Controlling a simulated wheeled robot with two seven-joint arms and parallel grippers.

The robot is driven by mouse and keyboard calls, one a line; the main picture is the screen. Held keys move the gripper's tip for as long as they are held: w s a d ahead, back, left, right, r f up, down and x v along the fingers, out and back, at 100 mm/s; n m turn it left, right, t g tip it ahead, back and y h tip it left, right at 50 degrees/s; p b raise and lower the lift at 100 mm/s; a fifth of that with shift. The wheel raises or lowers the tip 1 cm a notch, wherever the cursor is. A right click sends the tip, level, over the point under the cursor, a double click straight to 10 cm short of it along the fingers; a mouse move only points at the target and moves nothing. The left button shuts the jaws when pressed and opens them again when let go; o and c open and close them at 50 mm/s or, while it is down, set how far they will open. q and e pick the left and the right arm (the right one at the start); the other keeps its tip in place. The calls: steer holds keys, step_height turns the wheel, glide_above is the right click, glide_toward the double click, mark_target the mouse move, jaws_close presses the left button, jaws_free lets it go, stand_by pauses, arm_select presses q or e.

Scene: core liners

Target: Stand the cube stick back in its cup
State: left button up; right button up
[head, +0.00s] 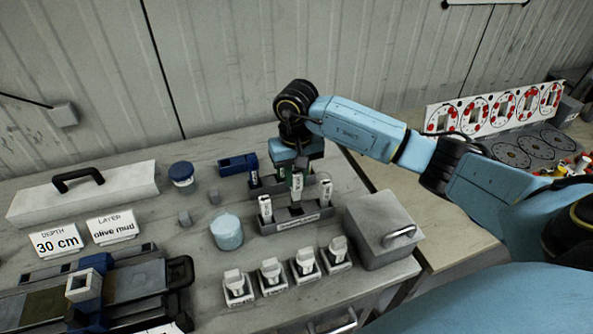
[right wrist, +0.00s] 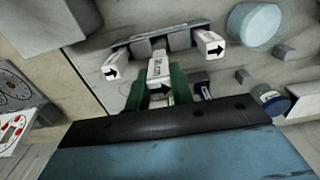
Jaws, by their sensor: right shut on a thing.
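My right gripper (head: 298,166) reaches down over the racks from the right. Its green fingers (right wrist: 160,95) are shut on a white labelled stick (right wrist: 160,72) with a black arrow, which also shows in the head view (head: 297,184). The stick is upright just behind the front rack (head: 290,225); I cannot tell if its lower end touches anything. Two similar white sticks stand at the rack's left (head: 265,207) and right (head: 325,192) ends. I cannot tell for sure which thing is the cube stick or its cup. My left gripper is not in view.
A pale blue cylinder (head: 227,233), a blue-lidded jar (head: 182,176) and small grey cubes (head: 184,217) stand left of the racks. Several white blocks in holders (head: 270,274) line the front. A grey box with a handle (head: 380,228) stands at right.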

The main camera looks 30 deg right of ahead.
mark_target(296, 191)
steer(key=shift+f, duration=0.8)
steer(key=shift+f+b, duration=0.75)
steer(key=shift+f, duration=0.4)
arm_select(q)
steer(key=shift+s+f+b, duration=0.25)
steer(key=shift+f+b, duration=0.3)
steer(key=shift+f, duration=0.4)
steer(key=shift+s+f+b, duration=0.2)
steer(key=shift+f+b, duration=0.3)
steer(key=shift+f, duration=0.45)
arm_select(e)
steer(key=shift+f, duration=1.05)
steer(key=o, duration=1)
steer(key=shift+o, duration=0.2)
arm_select(q)
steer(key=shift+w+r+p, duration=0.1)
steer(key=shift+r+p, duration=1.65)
steer(key=shift+p, duration=0.05)
arm_select(e)
steer(key=shift+r, duration=3.5)
